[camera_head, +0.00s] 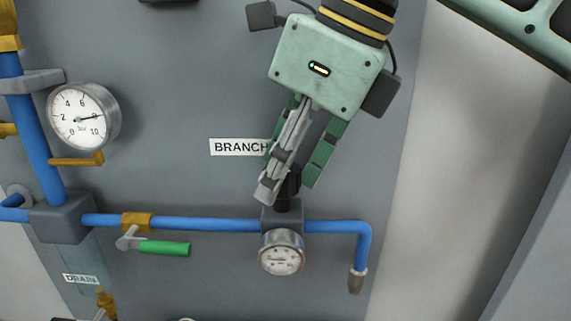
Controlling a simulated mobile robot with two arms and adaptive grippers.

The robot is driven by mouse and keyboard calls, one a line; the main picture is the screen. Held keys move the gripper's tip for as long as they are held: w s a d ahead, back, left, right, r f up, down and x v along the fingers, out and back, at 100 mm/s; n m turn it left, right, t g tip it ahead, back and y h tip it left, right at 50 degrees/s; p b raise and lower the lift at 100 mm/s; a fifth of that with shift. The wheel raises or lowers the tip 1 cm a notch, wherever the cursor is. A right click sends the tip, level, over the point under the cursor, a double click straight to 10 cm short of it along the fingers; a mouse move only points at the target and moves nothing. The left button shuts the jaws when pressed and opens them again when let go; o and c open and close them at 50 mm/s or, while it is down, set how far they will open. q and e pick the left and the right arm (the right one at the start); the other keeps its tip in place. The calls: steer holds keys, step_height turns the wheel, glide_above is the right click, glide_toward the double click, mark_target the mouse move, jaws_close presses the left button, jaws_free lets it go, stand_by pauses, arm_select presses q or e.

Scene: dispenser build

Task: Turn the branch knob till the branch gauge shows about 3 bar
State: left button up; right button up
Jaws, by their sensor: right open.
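The black branch knob (287,190) stands on top of a grey valve block (282,217) on the blue pipe. The small round branch gauge (282,253) sits just below that block; its needle and numbers are too small to read surely. My right gripper (289,186) comes down from the top with its fingers apart. Its fingertips are beside the knob, one on each side, and the left finger partly covers it. I cannot tell whether either finger touches it. The gripper also hides the end of the BRANCH label (239,147). My left gripper is out of view.
A larger gauge (80,117) on the left has its needle pointing right, near 8 bar. A green-handled lever valve (164,248) hangs on the blue pipe (205,224) left of the knob. The pipe bends down to a metal outlet (357,281). A DRAIN label (81,279) is lower left.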

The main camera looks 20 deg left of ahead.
steer(key=c, duration=1)
steer(key=shift+f+m+b, duration=0.15)
steer(key=shift+m+b, duration=0.2)
steer(key=shift+m, duration=0.05)
steer(key=shift+c, duration=0.2)
steer(key=shift+m+t+b, duration=0.55)
steer(key=shift+m+t, duration=0.05)
steer(key=shift+m, duration=0.4)
steer(key=shift+s+a+m+h, duration=0.1)
steer(key=shift+m+h, duration=0.3)
steer(key=shift+m, duration=0.5)
steer(key=shift+t, duration=0.3)
steer(key=o, duration=0.8)
steer(key=shift+c, duration=0.2)
steer(key=shift+o, duration=1.4)
steer(key=shift+a, duration=0.1)
